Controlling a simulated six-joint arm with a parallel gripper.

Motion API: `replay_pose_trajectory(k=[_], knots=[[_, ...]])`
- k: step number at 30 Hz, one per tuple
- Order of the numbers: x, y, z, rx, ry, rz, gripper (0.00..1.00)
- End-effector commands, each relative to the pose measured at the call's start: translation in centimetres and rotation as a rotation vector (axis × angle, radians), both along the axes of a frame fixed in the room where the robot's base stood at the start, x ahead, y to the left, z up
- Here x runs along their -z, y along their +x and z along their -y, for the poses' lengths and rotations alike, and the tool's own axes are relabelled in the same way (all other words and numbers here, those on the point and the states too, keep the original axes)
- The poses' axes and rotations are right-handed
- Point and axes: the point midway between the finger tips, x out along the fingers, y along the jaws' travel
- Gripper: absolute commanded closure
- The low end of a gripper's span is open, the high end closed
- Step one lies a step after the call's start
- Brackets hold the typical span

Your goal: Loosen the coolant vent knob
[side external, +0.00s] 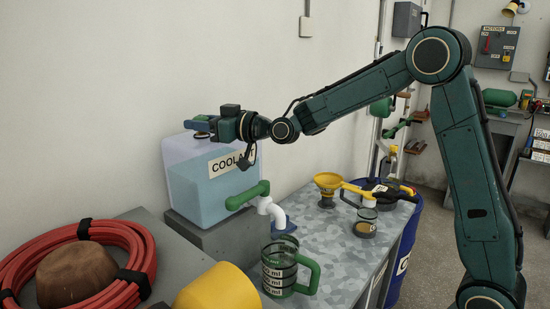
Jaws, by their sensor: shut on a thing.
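The coolant container (205,185) is a pale, translucent box with blue liquid and a COOLANT label, at left centre in the side external view. My gripper (204,125) reaches over its top from the right, lying roughly level. It is shut on the coolant vent knob (200,127), a small piece at the container's top. The knob is mostly hidden by my fingers, so its turn angle cannot be seen. A green tap handle (247,195) and white spout (270,211) stick out of the container's lower front.
A green-handled measuring jug (281,272) stands below the spout. A yellow funnel (327,181), a glass jar (366,226) and a yellow-and-black tool (378,190) are on the patterned bench (335,245). A red hose coil (138,244) lies at lower left. The wall is close behind the container.

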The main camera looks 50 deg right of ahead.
Motion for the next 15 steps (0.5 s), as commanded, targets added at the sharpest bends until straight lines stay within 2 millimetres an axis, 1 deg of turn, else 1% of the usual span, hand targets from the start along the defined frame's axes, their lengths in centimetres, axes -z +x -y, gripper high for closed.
replay_pose_trajectory(k=[15], knots=[[0.09,0.2,0.16,-0.163,0.003,-0.003,0.87]])
